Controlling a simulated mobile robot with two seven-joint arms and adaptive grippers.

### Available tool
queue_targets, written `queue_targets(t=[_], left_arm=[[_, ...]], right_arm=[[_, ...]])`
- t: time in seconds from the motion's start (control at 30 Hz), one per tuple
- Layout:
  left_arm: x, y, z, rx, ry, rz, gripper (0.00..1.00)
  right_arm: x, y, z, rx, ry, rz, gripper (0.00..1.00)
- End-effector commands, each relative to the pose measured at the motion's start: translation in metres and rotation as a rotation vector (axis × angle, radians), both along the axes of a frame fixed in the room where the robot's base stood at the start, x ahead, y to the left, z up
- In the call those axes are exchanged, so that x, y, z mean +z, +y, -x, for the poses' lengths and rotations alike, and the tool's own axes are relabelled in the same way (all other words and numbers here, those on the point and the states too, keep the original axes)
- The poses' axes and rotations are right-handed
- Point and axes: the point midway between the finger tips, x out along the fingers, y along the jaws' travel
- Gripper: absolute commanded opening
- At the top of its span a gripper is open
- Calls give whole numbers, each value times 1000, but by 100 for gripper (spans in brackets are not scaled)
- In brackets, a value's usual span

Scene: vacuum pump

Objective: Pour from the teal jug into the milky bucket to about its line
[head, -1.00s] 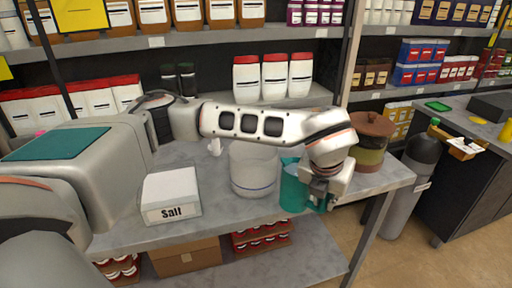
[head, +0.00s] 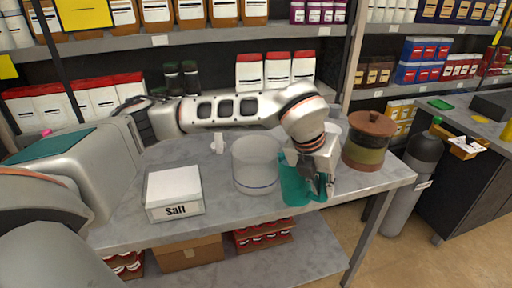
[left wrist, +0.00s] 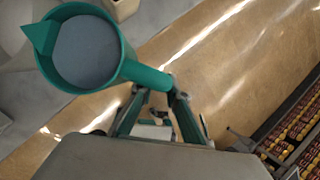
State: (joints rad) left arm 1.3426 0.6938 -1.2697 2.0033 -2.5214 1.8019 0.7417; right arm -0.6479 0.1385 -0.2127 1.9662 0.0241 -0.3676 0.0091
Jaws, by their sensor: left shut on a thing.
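The teal jug (head: 291,190) is at the front edge of the table, just right of the milky bucket (head: 255,172). It looks about upright; whether its base touches the table I cannot tell. My left gripper (head: 319,184) is shut on the jug's handle, on its right side. In the left wrist view the jug (left wrist: 128,67) shows from above, with grey-blue contents inside and its spout toward the upper left. The bucket is translucent and upright, with a dark line around its lower part. No contents are clearly visible in it. My right gripper is out of view.
A white salt box (head: 174,193) stands left of the bucket. A brown-lidded, banded crock (head: 369,143) stands right of the jug. The grey table (head: 225,208) has free room between box and bucket.

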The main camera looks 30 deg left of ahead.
Motion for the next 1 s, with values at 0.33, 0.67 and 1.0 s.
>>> queue_targets(t=[0.33,0.67,1.0], left_arm=[[12,3,-2,0,1,39,0],[21,6,-3,-1,7,75,0],[30,10,-3,0,14,111,0]], right_arm=[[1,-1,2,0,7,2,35],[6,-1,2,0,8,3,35],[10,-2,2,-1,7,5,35]])
